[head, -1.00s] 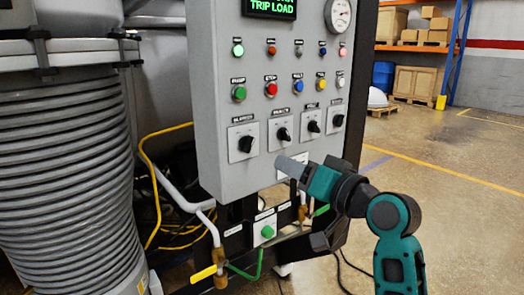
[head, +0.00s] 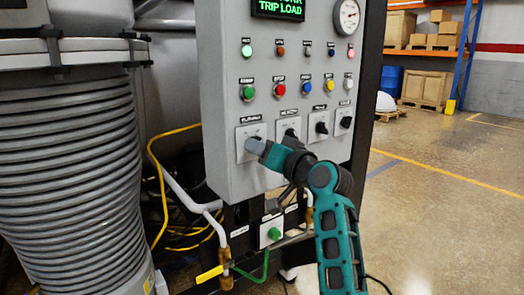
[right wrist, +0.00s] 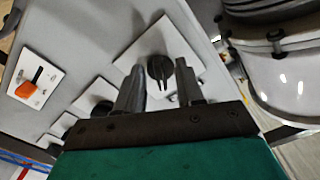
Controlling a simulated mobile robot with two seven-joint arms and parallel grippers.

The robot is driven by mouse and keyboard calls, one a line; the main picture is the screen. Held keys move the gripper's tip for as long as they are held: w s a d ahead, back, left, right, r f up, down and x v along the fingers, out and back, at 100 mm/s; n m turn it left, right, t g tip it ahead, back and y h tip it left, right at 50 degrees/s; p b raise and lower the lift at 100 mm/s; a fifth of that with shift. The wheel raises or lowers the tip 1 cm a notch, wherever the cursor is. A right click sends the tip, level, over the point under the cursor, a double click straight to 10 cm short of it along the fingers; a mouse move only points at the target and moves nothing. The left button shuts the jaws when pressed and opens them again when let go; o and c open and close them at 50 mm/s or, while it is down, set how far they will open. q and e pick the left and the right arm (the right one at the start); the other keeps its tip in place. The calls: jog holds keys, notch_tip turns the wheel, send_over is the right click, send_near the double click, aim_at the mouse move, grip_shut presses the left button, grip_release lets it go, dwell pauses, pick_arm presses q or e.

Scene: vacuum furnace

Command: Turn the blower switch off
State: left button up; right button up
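The blower switch is a black rotary knob on a square white plate (head: 243,151), at the left end of the lower row on the grey control panel (head: 224,176). In the head view my right gripper (head: 256,147) is in front of that plate and hides most of the knob. In the right wrist view the black knob (right wrist: 160,68) shows between my two fingertips. The fingers are open, one on each side of it; I cannot tell whether they touch it. My left gripper is not in view.
Other rotary switches (head: 321,129) stand in the same row to the right, with coloured buttons (head: 279,90) above. Below hang a green-button box (head: 271,233) and pipes with a yellow valve handle (head: 209,274). A ribbed grey vessel (head: 75,190) stands at the left.

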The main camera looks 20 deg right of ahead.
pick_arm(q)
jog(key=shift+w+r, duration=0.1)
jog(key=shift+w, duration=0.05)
pick_arm(e)
jog(key=c, duration=0.5)
grip_shut()
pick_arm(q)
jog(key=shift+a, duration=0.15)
